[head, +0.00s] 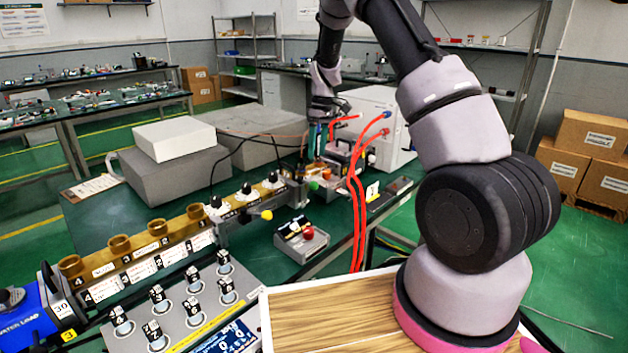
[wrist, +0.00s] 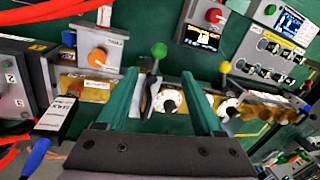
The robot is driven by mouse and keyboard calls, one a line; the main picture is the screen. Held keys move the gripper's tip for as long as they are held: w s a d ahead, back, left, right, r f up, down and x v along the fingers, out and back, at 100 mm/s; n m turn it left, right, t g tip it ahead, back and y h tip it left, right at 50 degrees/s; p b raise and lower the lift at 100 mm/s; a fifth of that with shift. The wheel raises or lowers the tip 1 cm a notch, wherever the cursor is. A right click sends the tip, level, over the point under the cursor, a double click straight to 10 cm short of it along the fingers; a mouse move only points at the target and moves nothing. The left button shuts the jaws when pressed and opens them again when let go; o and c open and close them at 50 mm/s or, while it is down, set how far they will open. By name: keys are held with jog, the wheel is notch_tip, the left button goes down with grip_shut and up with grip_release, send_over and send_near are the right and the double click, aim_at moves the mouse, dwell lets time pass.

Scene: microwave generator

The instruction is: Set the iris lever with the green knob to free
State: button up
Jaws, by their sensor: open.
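The green knob (wrist: 159,50) tops a short upright lever in the wrist view. It lies just beyond my fingertips and roughly between them. In the head view the green knob (head: 314,185) shows low beside the brass waveguide line, below my gripper. My gripper (wrist: 160,84) is open and empty, its two teal fingers apart. In the head view my gripper (head: 321,138) hangs over the far end of the line, pointing down. Contact with the lever cannot be made out. Any free or set marking is too small to read.
An orange dial (wrist: 97,57) is on the left. Red cables (head: 356,190) run close beside my gripper. A control box with a red button (head: 308,233) sits in front, and a white box (head: 380,120) behind.

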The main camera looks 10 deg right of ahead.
aim_at(306, 182)
jog(key=f, duration=0.3)
jog(key=s+a+f, duration=0.1)
jog(key=f, duration=0.7)
jog(key=shift+s+a, duration=0.15)
jog(key=shift+a, duration=0.05)
grip_shut()
dwell(1.0)
